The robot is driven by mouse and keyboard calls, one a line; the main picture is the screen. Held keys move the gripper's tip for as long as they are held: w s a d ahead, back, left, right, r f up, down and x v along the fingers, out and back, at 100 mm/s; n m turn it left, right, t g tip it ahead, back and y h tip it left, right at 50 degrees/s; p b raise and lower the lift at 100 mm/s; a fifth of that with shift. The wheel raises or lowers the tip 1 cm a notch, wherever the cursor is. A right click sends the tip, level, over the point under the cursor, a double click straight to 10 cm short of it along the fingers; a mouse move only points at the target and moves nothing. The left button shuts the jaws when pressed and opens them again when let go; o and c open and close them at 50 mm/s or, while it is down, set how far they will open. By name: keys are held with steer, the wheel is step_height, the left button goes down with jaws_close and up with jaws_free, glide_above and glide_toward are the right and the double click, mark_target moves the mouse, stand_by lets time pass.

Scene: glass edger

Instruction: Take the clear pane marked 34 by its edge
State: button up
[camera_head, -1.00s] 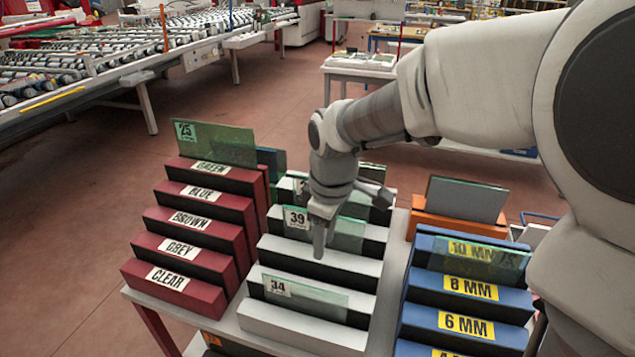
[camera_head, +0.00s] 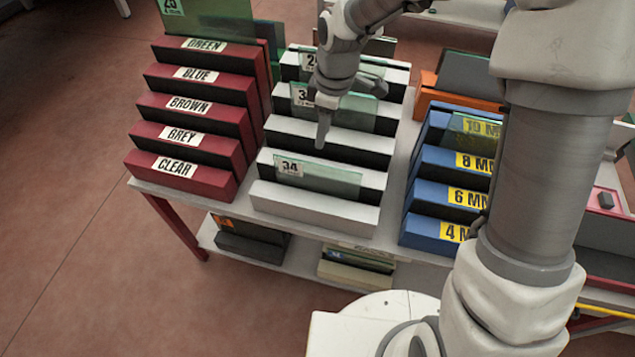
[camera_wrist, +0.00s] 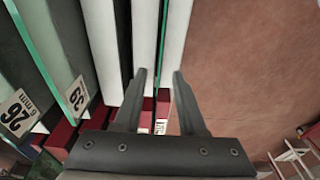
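The clear pane marked 34 (camera_head: 330,180) stands upright in the front slot of the white rack (camera_head: 310,207), its label at its upper left. My gripper (camera_head: 321,138) is above the rack, behind and above pane 34, in front of the pane marked 39 (camera_head: 358,111). In the wrist view my gripper (camera_wrist: 160,75) is open, with two separate fingers and nothing held. A thin green pane edge, apparently pane 34 (camera_wrist: 164,25), runs between the finger lines. Pane 39 (camera_wrist: 62,62) lies left of the fingers there. Contact cannot be seen.
A red rack (camera_head: 190,135) with colour labels stands left, holding a green pane (camera_head: 215,20) at the back. A blue rack (camera_head: 425,195) with thickness labels stands right. An orange holder (camera_head: 430,95) is behind it. The lower shelf (camera_head: 300,262) holds more panes.

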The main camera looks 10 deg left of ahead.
mark_target(317, 165)
steer(key=f, duration=0.4)
steer(key=a+f, duration=0.1)
steer(key=f, duration=0.7)
steer(key=shift+a+f, duration=0.2)
steer(key=shift+c, duration=0.2)
jaws_close()
stand_by(0.8)
